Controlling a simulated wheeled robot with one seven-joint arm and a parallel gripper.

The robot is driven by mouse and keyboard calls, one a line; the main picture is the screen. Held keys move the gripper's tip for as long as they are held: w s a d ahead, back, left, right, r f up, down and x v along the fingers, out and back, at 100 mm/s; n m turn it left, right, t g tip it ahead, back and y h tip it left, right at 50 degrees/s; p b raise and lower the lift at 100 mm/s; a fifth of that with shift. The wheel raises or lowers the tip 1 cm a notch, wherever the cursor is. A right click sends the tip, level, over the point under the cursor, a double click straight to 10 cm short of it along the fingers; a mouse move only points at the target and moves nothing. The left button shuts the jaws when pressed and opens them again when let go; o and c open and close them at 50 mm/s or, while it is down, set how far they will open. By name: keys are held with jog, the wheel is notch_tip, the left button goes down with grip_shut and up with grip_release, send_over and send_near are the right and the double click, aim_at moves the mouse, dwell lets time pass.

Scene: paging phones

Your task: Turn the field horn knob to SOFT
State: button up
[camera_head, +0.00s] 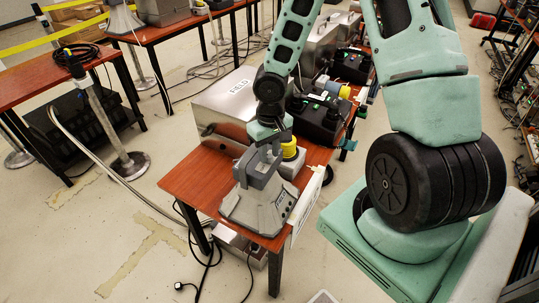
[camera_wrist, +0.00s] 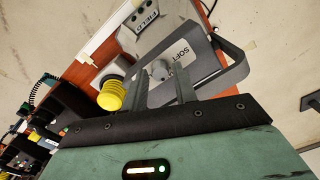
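The grey field horn (camera_head: 262,209) stands on the red-brown table (camera_head: 185,182), its flared end down and a handle-like frame on top. In the wrist view, its grey housing (camera_wrist: 205,75) carries the word SOFT (camera_wrist: 183,55). A small round grey knob (camera_wrist: 160,69) shows left of that word. My gripper (camera_wrist: 164,78) is open, with one finger on each side of the knob in the picture. I cannot tell whether the fingers touch it. In the head view, my gripper (camera_head: 268,150) is over the top of the horn, and the knob is hidden.
A metal case marked FIELD (camera_head: 225,105) stands behind the horn. A yellow ribbed cylinder (camera_wrist: 111,95) is close beside my gripper; it also shows in the head view (camera_head: 289,148). Black devices (camera_head: 318,122) stand further back. Cables hang at the table's left.

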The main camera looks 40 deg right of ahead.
jog(key=shift+f, duration=0.3)
grip_shut()
jog(key=shift+n, duration=0.3)
jog(key=n+p, duration=0.2)
jog(key=n, duration=0.2)
jog(key=shift+r+n, duration=0.1)
jog(key=shift+n, duration=0.2)
jog(key=n+p, duration=0.1)
jog(key=n, duration=0.3)
jog(key=shift+n, duration=0.4)
